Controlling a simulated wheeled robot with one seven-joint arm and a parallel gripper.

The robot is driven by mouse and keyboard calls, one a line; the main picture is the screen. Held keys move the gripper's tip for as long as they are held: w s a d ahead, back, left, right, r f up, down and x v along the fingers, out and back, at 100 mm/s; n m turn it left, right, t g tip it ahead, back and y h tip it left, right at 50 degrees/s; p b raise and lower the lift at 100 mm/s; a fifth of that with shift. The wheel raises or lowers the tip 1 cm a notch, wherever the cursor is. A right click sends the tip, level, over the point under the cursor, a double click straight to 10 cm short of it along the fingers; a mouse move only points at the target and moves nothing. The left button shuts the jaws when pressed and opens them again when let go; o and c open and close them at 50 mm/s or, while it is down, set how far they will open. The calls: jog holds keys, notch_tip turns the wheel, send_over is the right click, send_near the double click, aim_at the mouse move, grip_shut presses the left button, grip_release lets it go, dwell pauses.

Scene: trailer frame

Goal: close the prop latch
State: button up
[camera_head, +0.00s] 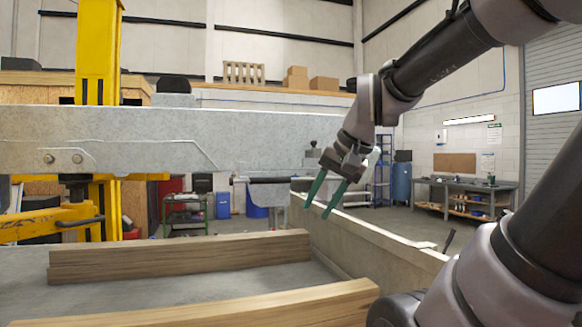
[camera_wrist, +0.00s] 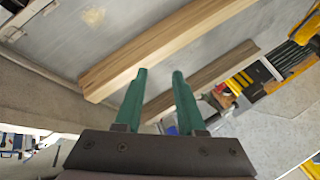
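I cannot pick out the prop latch for certain in either view. The grey metal trailer beam (camera_head: 130,135) runs across the left of the head view, with a small dark knob-like fitting (camera_head: 312,149) near its right end. A yellow bracket with a dark handle (camera_head: 80,222) sits below the beam at far left. My gripper (camera_head: 316,212) is right of the beam's end, pointing down above the low side wall. It is open, with two green fingers apart and nothing between them. The wrist view shows the open fingers (camera_wrist: 160,74) too.
Wooden beams (camera_head: 180,255) lie on the grey bed, one nearer the front (camera_head: 240,308). A low side wall (camera_head: 385,243) runs along the right. A yellow post (camera_head: 98,50) rises behind the beam. A workbench (camera_head: 465,195) stands far off at right.

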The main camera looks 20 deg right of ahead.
jog(key=w+r+m+g+y, duration=0.1)
jog(key=w+r+m+y, duration=0.1)
jog(key=w+m+y, duration=0.3)
jog(key=m+t+y, duration=0.5)
jog(key=m+t, duration=0.3)
jog(key=m, duration=0.8)
send_near(314, 142)
jog(key=x, duration=1)
jog(key=shift+w+d, duration=0.15)
jog(key=shift+w, duration=0.35)
grip_shut()
